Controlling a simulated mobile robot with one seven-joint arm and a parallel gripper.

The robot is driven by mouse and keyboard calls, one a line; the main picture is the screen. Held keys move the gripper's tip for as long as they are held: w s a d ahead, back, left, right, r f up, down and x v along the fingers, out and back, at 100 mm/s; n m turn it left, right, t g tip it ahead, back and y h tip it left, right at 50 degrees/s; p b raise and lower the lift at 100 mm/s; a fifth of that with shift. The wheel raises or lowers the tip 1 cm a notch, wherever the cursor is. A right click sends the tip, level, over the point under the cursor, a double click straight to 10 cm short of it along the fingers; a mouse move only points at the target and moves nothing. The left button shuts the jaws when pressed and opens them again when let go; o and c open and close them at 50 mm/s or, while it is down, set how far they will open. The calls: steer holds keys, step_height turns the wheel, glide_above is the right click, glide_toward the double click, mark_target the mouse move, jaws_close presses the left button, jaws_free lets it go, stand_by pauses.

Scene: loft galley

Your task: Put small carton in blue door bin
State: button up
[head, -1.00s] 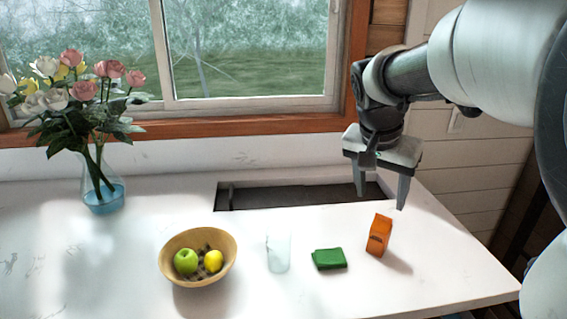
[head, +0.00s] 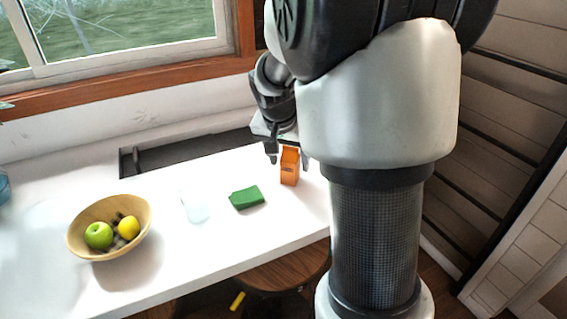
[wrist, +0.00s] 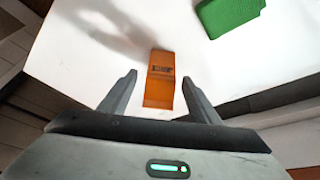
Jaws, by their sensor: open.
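The small carton is orange and stands on the white counter in the head view (head: 289,166). In the wrist view the carton (wrist: 161,80) lies between and beyond my two open fingers. My gripper (head: 287,158) is open and empty, close to the carton; in the wrist view its fingertips (wrist: 159,76) flank the carton with gaps on both sides. My arm hides part of the gripper in the head view. No blue door bin is in view.
A green block (head: 247,197), a clear glass (head: 195,207) and a wooden bowl (head: 82,243) of fruit stand left of the carton. A dark sink recess (head: 170,154) lies behind. A round stool (head: 285,275) is below the counter's front edge.

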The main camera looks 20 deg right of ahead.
mark_target(289, 160)
steer(key=x, duration=0.3)
steer(key=shift+f, duration=0.2)
steer(key=shift+c, duration=0.3)
steer(key=shift+r, duration=0.1)
steer(key=c, duration=1.3)
